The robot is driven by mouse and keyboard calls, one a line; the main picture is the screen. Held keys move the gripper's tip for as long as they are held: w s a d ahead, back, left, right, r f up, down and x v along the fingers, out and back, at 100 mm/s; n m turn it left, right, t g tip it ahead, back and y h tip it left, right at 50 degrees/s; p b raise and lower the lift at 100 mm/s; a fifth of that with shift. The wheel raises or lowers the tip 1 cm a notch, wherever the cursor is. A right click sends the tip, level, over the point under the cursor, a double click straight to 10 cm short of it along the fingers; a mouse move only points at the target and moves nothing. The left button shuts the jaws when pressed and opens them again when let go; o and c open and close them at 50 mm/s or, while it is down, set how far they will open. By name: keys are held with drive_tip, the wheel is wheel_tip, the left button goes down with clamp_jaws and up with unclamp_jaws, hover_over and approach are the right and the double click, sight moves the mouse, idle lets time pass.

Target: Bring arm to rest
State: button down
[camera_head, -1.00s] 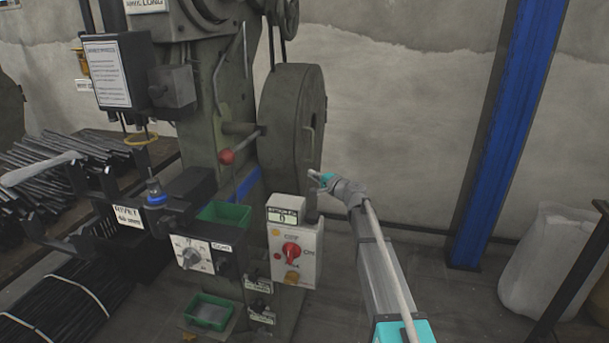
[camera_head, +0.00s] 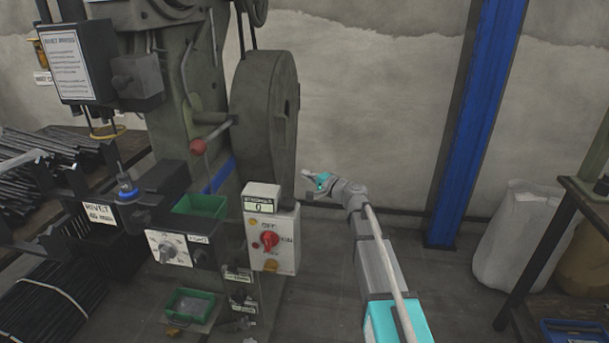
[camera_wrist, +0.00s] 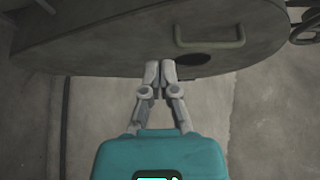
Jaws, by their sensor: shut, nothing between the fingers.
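My gripper (camera_head: 306,186) is at the end of my arm, which reaches forward on the right of the rivet press (camera_head: 174,110). The gripper is in front of and just right of the press's large flywheel (camera_head: 262,125) and points left. In the wrist view my gripper (camera_wrist: 160,66) has its two grey fingers together with nothing between them. The flywheel (camera_wrist: 110,45) fills the top of that view, with a handle (camera_wrist: 210,42) and a dark hole close beyond the fingertips. I cannot tell the exact gap to the flywheel.
A control box (camera_head: 271,238) with a red knob stands at the press front, left of my forearm. A blue post (camera_head: 474,120), a white sack (camera_head: 513,235) and a table (camera_head: 590,190) are on the right. The floor between my arm and the post is clear.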

drive_tip(key=s+d+f+n+g+h, duration=0.2)
drive_tip(key=s+f+n+g+h, duration=0.15)
drive_tip(key=s+f, duration=0.45)
drive_tip(key=s+d+f+n+g+h, duration=0.15)
drive_tip(key=s+f+n+g, duration=0.3)
drive_tip(key=s, duration=0.55)
drive_tip(key=s+d+f+g+h, duration=0.2)
drive_tip(key=s+d+f+h, duration=0.15)
drive_tip(key=s+d, duration=0.35)
drive_tip(key=s+d+f+g+h, duration=0.2)
drive_tip(key=s+d+h, duration=0.35)
drive_tip(key=s, duration=0.35)
wheel_tip(320, 180, up, 31)
drive_tip(key=p, duration=3.2)
drive_tip(key=shift+r+n+y, duration=0.2)
drive_tip(key=shift+n+y, duration=0.1)
drive_tip(key=shift+y, duration=0.1)
